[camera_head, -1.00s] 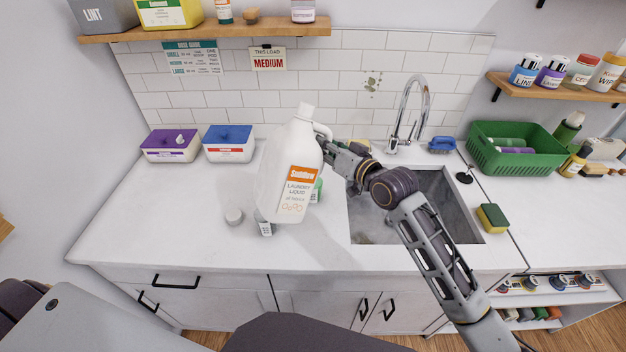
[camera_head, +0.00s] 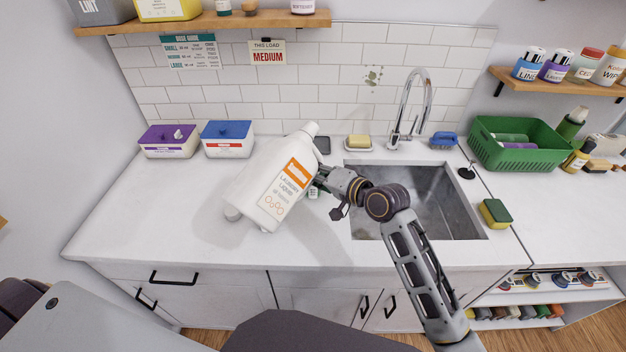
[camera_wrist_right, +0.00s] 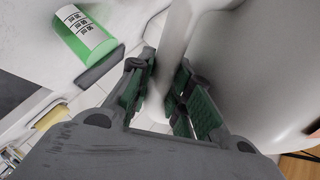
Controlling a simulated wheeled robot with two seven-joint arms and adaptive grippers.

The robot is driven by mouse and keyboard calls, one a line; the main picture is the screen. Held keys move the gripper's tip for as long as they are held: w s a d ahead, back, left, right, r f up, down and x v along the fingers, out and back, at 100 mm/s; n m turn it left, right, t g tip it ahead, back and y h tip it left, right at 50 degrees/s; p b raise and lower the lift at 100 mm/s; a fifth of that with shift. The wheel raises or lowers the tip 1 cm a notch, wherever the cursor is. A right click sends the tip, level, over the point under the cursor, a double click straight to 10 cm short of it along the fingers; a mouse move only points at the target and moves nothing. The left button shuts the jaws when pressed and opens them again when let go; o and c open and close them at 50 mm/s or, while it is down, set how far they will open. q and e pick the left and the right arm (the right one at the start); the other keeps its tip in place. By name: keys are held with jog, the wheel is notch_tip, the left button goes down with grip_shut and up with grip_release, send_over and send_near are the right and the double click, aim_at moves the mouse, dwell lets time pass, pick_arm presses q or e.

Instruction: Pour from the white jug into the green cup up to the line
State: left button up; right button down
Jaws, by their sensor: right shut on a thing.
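The white jug (camera_head: 262,188), with an orange laundry-liquid label, is tilted above the counter, its neck leaning to the upper right. My right gripper (camera_head: 326,178) is at the jug's right side. In the right wrist view, my gripper (camera_wrist_right: 163,92) is shut on the handle of the jug (camera_wrist_right: 235,60). A green cup (camera_wrist_right: 97,42) with a white label of black markings shows at upper left there, apart from the fingers. In the head view the jug and gripper mostly hide that cup. The fill line and any liquid cannot be made out. My left gripper is not in view.
The sink (camera_head: 430,205) and faucet (camera_head: 408,105) lie to the right. Purple-lidded (camera_head: 168,143) and blue-lidded (camera_head: 227,140) boxes stand at the back left. The left counter is clear.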

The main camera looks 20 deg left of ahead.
jog(key=shift+s+a+f+m+b, duration=0.1)
jog(key=shift+s+f+m+b, duration=0.2)
jog(key=shift+f, duration=0.4)
jog(key=shift+s+f+p, duration=0.15)
jog(key=shift+f+p, duration=0.2)
jog(key=shift+p, duration=0.05)
jog(key=f+m, duration=0.1)
jog(key=s+f+g+p, duration=0.1)
jog(key=f, duration=0.1)
jog(key=f+m, duration=0.1)
jog(key=f, duration=0.1)
jog(key=shift+s+a+m+g+y, duration=0.3)
jog(key=shift+s+a, duration=0.1)
jog(key=shift+r+p, duration=0.1)
jog(key=shift+p, duration=0.5)
jog(key=shift+s+a+f+m+g+p, duration=0.15)
jog(key=shift+s+f+m+g+p, duration=0.25)
jog(key=shift+m, duration=0.2)
jog(key=shift+r, duration=0.1)
jog(key=shift+s+a+m+g+y+p, duration=0.1)
jog(key=shift+s+m+g+y+p, duration=0.2)
jog(key=shift+m+p, duration=0.5)
jog(key=shift+f, duration=0.45)
